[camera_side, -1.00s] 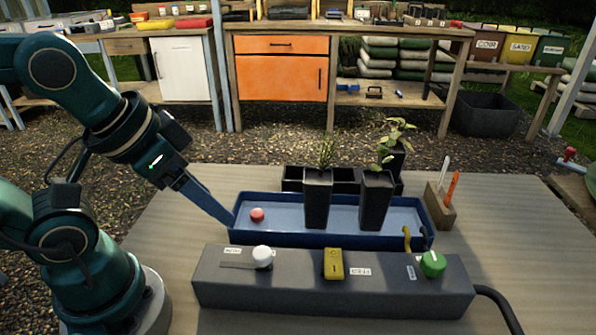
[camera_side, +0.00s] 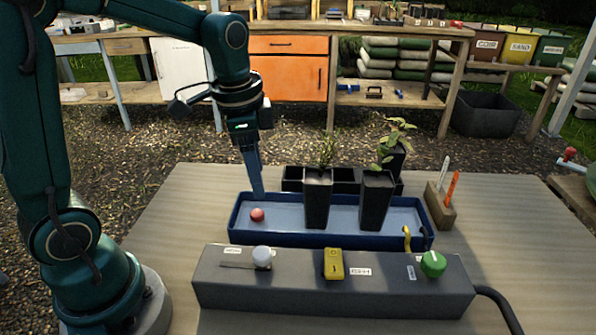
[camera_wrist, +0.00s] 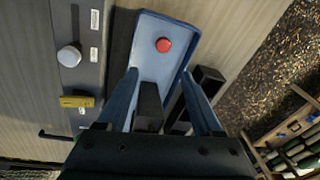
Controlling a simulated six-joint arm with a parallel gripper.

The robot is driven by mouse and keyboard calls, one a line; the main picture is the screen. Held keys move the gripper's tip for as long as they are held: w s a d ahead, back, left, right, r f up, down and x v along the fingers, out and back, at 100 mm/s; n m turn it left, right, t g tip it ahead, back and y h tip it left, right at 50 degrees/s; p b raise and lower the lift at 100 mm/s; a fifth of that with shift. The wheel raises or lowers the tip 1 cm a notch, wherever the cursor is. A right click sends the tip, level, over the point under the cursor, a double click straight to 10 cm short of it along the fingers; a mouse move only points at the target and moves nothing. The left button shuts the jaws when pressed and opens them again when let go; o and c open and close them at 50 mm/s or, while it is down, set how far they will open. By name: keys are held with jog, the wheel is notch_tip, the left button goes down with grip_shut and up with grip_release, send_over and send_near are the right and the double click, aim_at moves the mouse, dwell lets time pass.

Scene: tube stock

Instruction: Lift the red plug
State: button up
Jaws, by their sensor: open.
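The red plug (camera_side: 257,215) is a small round knob on the floor of the blue tray (camera_side: 330,240), near its left end. In the wrist view the plug (camera_wrist: 163,45) is ahead of the fingers, near the tray's far end. My gripper (camera_side: 257,190) points down over the tray's left end, just above and behind the plug in the side view. Its two blue fingers (camera_wrist: 160,88) are spread apart, with no plug between them. A black pot (camera_wrist: 149,106) shows between the fingers in the wrist view. The fingertips' exact height above the tray is hard to tell.
Two black pots with plants stand in the tray, the nearer one (camera_side: 318,200) right of the plug. A grey control box (camera_side: 300,283) with a white knob (camera_side: 262,257), yellow switch and green knob lies in front. A wooden label holder (camera_side: 439,206) stands at the right.

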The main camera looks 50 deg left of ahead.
aim_at(257, 213)
jog(key=shift+g, duration=0.7)
jog(key=f, duration=0.1)
jog(key=a+f, duration=0.1)
jog(key=f, duration=0.2)
jog(key=shift+w+a, duration=0.25)
jog(key=shift+s+f+n, duration=0.1)
jog(key=shift+f+n, duration=0.2)
jog(key=shift+f, duration=2.35)
grip_shut()
